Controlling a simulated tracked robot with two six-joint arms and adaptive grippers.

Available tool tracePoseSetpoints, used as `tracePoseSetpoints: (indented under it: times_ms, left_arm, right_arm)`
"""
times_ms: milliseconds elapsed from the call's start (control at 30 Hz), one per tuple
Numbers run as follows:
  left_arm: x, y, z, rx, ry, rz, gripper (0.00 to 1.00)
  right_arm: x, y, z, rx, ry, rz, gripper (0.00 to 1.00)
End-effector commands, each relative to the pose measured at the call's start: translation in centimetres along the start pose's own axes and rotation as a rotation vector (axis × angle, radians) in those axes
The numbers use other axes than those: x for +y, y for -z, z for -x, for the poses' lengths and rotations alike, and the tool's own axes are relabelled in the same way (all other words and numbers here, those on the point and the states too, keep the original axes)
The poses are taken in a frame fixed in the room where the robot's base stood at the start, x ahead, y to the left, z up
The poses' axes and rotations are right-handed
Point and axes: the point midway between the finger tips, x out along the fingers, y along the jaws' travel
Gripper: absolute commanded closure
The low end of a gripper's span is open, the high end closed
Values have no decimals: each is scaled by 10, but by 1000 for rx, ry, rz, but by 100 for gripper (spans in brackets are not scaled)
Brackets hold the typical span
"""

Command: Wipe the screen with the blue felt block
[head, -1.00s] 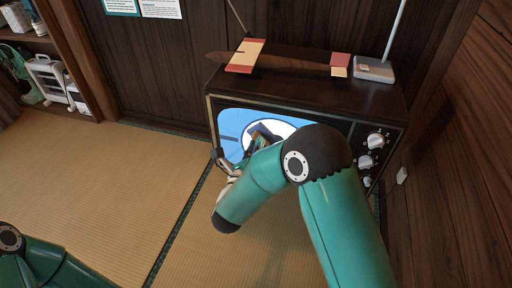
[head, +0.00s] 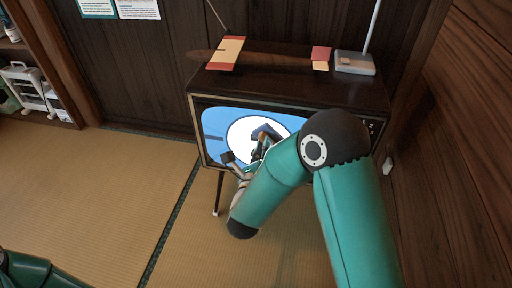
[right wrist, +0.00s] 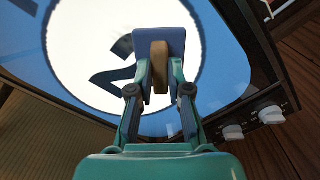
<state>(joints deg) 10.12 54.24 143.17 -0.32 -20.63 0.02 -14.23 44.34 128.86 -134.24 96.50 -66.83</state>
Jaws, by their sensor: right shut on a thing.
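The screen (head: 216,124) is the front of an old wooden television and shows a white disc with a dark figure on blue. My right gripper (right wrist: 160,72) is in front of the screen, shut on the tan handle (right wrist: 160,53) of the blue felt block (right wrist: 174,37). The block is dark blue, and its flat face is turned to the screen. I cannot tell whether it touches the glass. In the head view my right arm hides part of the screen, and the block is hard to make out. My left gripper is out of view.
On the television (head: 285,90) lie a wooden model plane (head: 265,56) and a grey antenna base (head: 354,62). Knobs (right wrist: 270,115) stick out right of the screen. A wooden wall is close on the right. Tatami floor is clear at left.

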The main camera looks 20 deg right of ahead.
Motion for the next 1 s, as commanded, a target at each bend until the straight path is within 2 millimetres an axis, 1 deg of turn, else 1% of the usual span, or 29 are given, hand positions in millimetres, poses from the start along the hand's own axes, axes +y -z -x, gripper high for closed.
tracePoseSetpoints:
  times_ms: [33,333,633,867,1000]
  left_arm:
    - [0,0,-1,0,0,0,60]
    - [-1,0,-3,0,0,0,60]
    - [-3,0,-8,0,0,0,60]
    - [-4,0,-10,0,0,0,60]
    - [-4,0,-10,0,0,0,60]
  right_arm:
    - [-3,4,-1,1,2,-1,100]
    - [-11,12,-1,2,3,-1,100]
    - [-29,29,0,2,4,-1,100]
    - [-32,33,-1,0,3,-2,100]
    - [-31,30,-2,-1,1,-2,100]
